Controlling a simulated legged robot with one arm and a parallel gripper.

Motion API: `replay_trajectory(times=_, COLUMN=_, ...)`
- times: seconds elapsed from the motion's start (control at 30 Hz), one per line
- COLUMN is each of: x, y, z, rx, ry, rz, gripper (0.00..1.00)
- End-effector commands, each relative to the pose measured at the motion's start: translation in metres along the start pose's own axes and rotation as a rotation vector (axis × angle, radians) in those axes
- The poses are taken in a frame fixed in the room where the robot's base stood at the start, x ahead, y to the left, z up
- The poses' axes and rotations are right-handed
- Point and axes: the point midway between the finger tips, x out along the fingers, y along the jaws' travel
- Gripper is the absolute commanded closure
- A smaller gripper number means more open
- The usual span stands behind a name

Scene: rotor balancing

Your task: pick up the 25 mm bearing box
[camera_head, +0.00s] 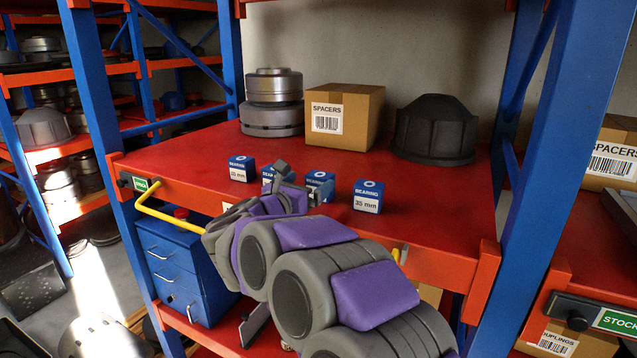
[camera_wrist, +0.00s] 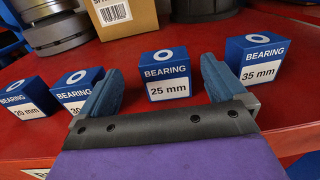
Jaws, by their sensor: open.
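The 25 mm bearing box (camera_wrist: 168,76) is a small blue cube with a white label, standing upright on the red shelf. In the wrist view it shows just beyond and between the two blue fingers of my gripper (camera_wrist: 161,68). My gripper is open and empty, with no visible contact on the box. In the head view my gripper (camera_head: 298,183) is low over the shelf's front, and the 25 mm box (camera_head: 321,183) is partly hidden behind a finger.
The 30 mm box (camera_wrist: 77,88) is close by the left finger. The 20 mm box (camera_wrist: 28,97) stands farther left, the 35 mm box (camera_wrist: 252,60) to the right. Behind are a spacers carton (camera_head: 345,115), metal discs (camera_head: 272,105) and a dark housing (camera_head: 437,128). Blue uprights (camera_head: 548,150) flank the shelf.

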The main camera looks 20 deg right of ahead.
Motion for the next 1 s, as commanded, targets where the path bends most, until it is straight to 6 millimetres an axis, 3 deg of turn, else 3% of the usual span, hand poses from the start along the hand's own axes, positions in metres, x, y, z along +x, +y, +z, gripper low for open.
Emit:
replay_trajectory(times=0.67, x=0.068, y=-0.003, z=0.003, rx=0.000, ry=-0.001, rz=-0.003, gripper=0.02)
replay_trajectory(times=1.0, x=0.073, y=-0.002, z=0.001, rx=0.002, ry=0.002, rz=0.002, gripper=0.02)
